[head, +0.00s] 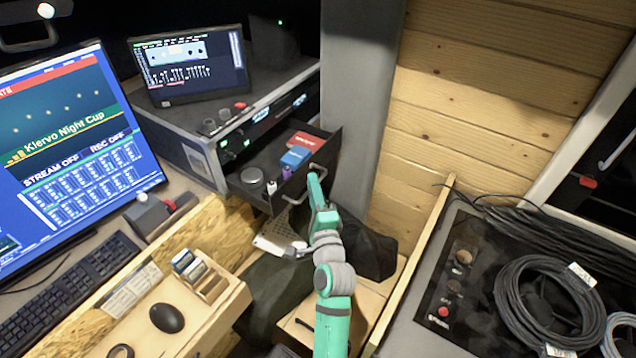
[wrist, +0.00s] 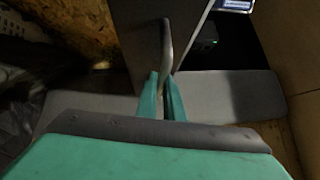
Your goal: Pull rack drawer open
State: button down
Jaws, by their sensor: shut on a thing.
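The rack drawer (head: 262,201) is dark and stands pulled out of the rack in the head view. Its inside shows a red box (head: 306,141), a blue box (head: 295,157), a purple item and a round grey tin (head: 251,175). My gripper (head: 314,176) is at the drawer's front, at the right part of its handle (head: 290,196). In the wrist view the two green fingers (wrist: 162,92) are closed around the pale handle bar (wrist: 167,45), with the dark drawer front behind it.
The rack (head: 205,140) carries a small monitor (head: 190,65). A grey post (head: 357,100) stands right of the drawer. A wooden desk edge with a card holder (head: 205,280) lies at left. Coiled cables (head: 550,300) lie on a case at right.

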jog(key=shift+a, duration=0.15)
jog(key=c, duration=1.9)
grip_release()
jog(key=s+d+f, duration=0.1)
jog(key=s, duration=0.6)
jog(key=shift+s, duration=0.25)
jog(key=shift+f, duration=0.1)
